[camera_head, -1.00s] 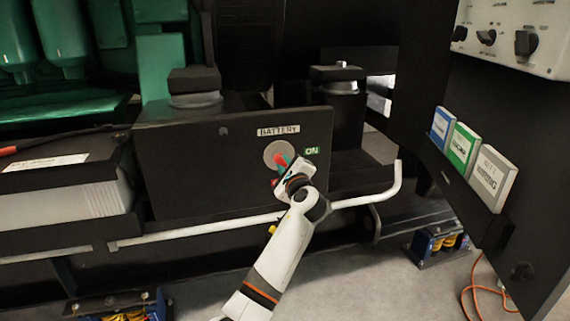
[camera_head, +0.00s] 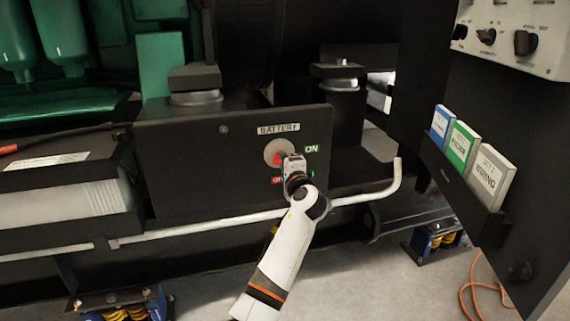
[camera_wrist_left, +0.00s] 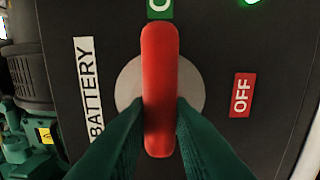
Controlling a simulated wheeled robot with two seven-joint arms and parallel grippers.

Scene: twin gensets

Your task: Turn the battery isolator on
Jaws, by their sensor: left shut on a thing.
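The battery isolator has a red handle (camera_wrist_left: 160,75) on a round grey disc (camera_head: 271,149), set in a black panel (camera_head: 180,165) marked BATTERY (camera_head: 279,129). In the left wrist view the handle's far end points at the green ON label (camera_wrist_left: 159,8), which is cut off by the frame edge. The red OFF label (camera_wrist_left: 242,95) is off to one side of the handle. My left gripper (camera_wrist_left: 159,115) has its green fingers shut on the handle, one on each side. In the head view the gripper (camera_head: 285,160) hides most of the handle, with the ON label (camera_head: 312,149) beside it.
A white rail (camera_head: 220,226) runs below the panel, under my left arm, and bends up at right. A black door (camera_head: 520,190) with a rack of manuals stands at the right. A green light (camera_wrist_left: 253,2) glows near the ON label.

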